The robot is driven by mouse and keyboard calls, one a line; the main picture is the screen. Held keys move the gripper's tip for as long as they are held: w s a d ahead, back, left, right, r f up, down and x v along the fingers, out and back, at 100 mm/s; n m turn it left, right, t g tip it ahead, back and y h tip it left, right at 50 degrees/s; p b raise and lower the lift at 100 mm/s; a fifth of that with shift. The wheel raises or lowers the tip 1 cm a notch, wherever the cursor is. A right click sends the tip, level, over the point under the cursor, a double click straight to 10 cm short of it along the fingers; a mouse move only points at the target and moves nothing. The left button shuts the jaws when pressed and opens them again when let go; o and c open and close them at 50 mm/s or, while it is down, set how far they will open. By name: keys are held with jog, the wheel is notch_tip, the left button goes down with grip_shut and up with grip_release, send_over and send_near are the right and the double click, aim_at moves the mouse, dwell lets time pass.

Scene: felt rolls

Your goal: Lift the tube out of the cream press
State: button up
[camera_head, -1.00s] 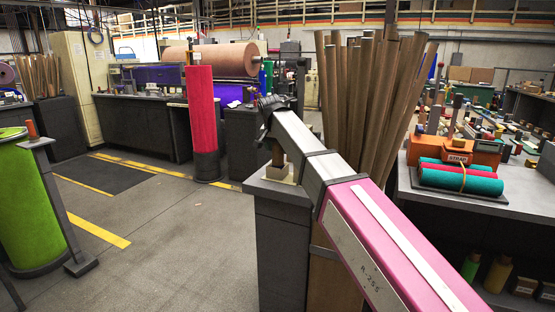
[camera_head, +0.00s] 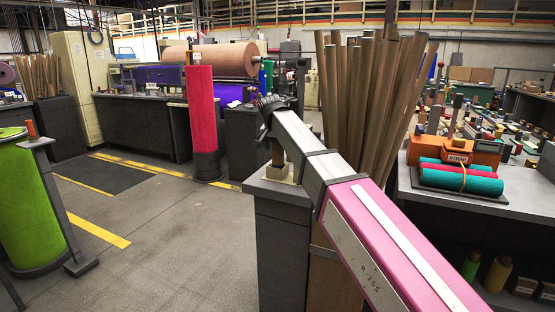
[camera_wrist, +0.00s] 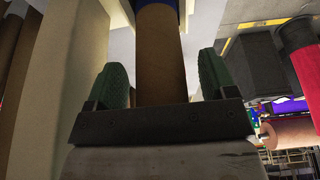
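The cream press (camera_head: 280,173) is a small cream block on the dark pedestal in the middle of the head view. The brown tube (camera_head: 278,154) stands upright in it, its lower end hidden. My gripper (camera_head: 277,142) points down over the tube from above; its fingers are too small to make out there. In the wrist view, the brown tube (camera_wrist: 160,55) runs between the two green finger pads of my gripper (camera_wrist: 163,78). A narrow gap shows on each side of the tube, so the gripper looks open around it. A blue band shows at the tube's far end.
A bundle of tall brown tubes (camera_head: 370,100) stands just right of the pedestal (camera_head: 283,240), close to my arm. A workbench (camera_head: 500,205) with teal and red rolls (camera_head: 462,180) is at the right.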

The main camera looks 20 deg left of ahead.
jog(key=v, duration=1)
jog(key=shift+r, duration=0.35)
jog(key=shift+s, duration=0.2)
